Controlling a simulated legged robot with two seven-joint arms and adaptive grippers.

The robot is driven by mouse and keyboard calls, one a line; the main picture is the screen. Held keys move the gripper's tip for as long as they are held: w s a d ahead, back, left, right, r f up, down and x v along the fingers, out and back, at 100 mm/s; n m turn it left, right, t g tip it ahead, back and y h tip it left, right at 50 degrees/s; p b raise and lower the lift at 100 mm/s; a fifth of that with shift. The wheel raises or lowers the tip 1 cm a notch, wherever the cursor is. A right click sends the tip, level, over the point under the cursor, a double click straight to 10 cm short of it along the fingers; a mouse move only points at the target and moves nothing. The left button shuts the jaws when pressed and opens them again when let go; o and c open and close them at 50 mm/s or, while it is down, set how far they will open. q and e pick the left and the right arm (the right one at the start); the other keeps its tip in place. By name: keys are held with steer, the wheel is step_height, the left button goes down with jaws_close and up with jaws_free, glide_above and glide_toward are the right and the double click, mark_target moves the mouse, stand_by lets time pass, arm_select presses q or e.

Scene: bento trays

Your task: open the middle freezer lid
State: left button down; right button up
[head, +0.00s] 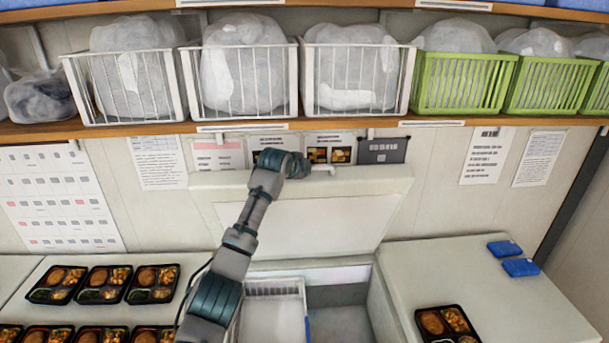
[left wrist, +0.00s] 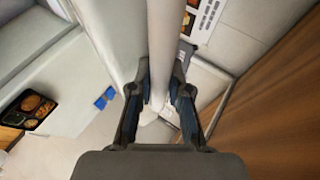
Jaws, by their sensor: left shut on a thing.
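The middle freezer lid (head: 335,226) is white and stands raised, nearly upright against the back wall in the head view. Below it the freezer is open, with a white basket (head: 272,290) inside on the left. My left gripper (head: 298,165) is at the top edge of the lid. In the left wrist view my left gripper (left wrist: 160,88) is shut on the white lid handle (left wrist: 160,40), with one dark finger on each side of the bar. My right gripper is not in view.
A wooden shelf (head: 310,128) with white and green baskets runs above the lid. Bento trays (head: 103,284) sit on the left counter. Another bento tray (head: 447,325) and blue packs (head: 520,267) sit on the white top (head: 470,275) to the right.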

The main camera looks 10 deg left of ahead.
arm_select(q)
steer(key=shift+w+a+f, duration=0.15)
steer(key=shift+w+f, duration=0.05)
steer(key=shift+f, duration=0.05)
steer(key=c, duration=1.2)
jaws_free()
steer(key=shift+o, duration=0.5)
steer(key=shift+w, duration=0.1)
steer(key=shift+s+a+r, duration=0.1)
steer(key=shift+s+r, duration=0.2)
steer(key=shift+r, duration=0.05)
steer(key=v, duration=1.1)
